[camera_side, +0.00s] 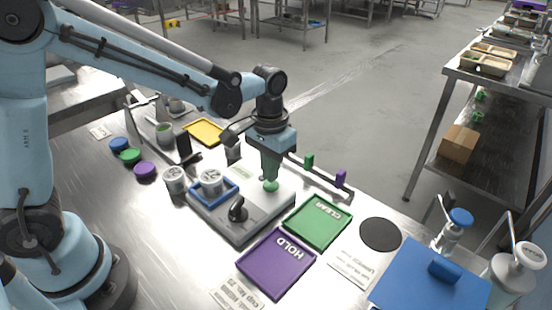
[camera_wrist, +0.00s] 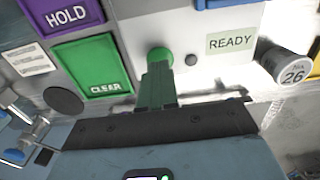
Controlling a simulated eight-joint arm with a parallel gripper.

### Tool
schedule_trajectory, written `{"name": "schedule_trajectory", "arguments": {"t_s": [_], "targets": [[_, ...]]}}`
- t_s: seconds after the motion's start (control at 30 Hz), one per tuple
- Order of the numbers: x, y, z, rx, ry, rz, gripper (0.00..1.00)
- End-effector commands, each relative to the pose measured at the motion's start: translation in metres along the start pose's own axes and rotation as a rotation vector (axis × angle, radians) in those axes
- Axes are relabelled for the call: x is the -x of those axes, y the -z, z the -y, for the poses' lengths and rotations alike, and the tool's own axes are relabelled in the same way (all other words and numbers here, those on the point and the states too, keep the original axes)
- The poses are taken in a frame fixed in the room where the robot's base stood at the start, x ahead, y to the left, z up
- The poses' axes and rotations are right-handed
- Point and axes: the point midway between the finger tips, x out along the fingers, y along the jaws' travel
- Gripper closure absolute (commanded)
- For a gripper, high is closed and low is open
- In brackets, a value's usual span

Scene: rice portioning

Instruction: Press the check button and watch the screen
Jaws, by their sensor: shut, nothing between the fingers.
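The station (camera_side: 260,217) is a pale box on the steel table. Its green domed button (camera_side: 271,187) sits directly below my gripper (camera_side: 270,178). In the wrist view the closed green fingers (camera_wrist: 157,75) meet or overlap the green button (camera_wrist: 160,55); I cannot tell whether it is pressed down. The screen (camera_wrist: 231,41) reads READY in the wrist view; in the side view it is too small to read. A lidded cup (camera_side: 211,177) stands in the blue square holder (camera_side: 225,195) on the station.
A green CLEAR tray (camera_side: 318,221) and a purple HOLD tray (camera_side: 275,264) lie right and in front of the station. A black knob (camera_side: 238,209) stands on the station's front. Another cup (camera_wrist: 292,66), marked 26, stands close by. A yellow tray (camera_side: 205,131) lies behind.

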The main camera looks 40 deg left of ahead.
Motion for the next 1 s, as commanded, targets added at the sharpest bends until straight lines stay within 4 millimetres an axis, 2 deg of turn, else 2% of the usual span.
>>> {"name": "schedule_trajectory", "arguments": {"t_s": [0.37, 1.0], "targets": [[-0.001, 0.000, 0.000, 0.000, 0.000, 0.000, 1.00], [-0.015, 0.000, 0.000, 0.000, 0.000, 0.000, 1.00]]}}
